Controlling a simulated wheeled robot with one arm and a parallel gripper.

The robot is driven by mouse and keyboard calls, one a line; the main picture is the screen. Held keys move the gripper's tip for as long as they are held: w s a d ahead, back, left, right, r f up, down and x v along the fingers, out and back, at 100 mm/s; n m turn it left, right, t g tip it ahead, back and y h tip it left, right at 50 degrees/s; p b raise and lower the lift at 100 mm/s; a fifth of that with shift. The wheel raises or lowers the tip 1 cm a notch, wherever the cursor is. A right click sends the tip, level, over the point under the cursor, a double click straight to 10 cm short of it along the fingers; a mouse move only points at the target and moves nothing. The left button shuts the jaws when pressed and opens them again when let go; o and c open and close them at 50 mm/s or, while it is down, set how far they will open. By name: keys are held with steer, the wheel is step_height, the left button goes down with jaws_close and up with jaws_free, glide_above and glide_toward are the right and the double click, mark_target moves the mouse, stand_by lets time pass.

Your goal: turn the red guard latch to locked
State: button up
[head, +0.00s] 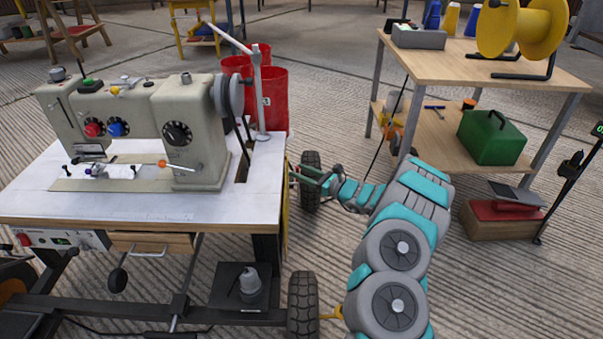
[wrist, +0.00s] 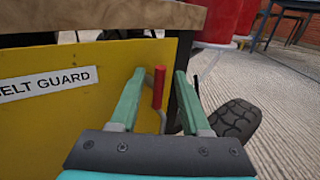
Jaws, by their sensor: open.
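The red guard latch (wrist: 158,88) shows in the wrist view on the yellow belt guard (wrist: 60,120), near its right edge. Its red grip stands about upright, with a grey metal part beside and below it. My gripper (wrist: 160,76) is open, with one green finger on each side of the latch in the picture. I cannot tell whether either finger touches it. In the head view my gripper (head: 296,174) is at the right end of the sewing table, beside the thin visible edge of the guard (head: 287,208). The latch is hidden there.
The sewing machine (head: 135,125) stands on the white-topped table (head: 150,207). Black wheels (head: 303,305) sit close to the guard and my arm. Red buckets (head: 272,100) stand behind. A wooden shelf table (head: 480,65) with a green box (head: 492,138) is at right.

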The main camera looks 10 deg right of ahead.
jaws_close()
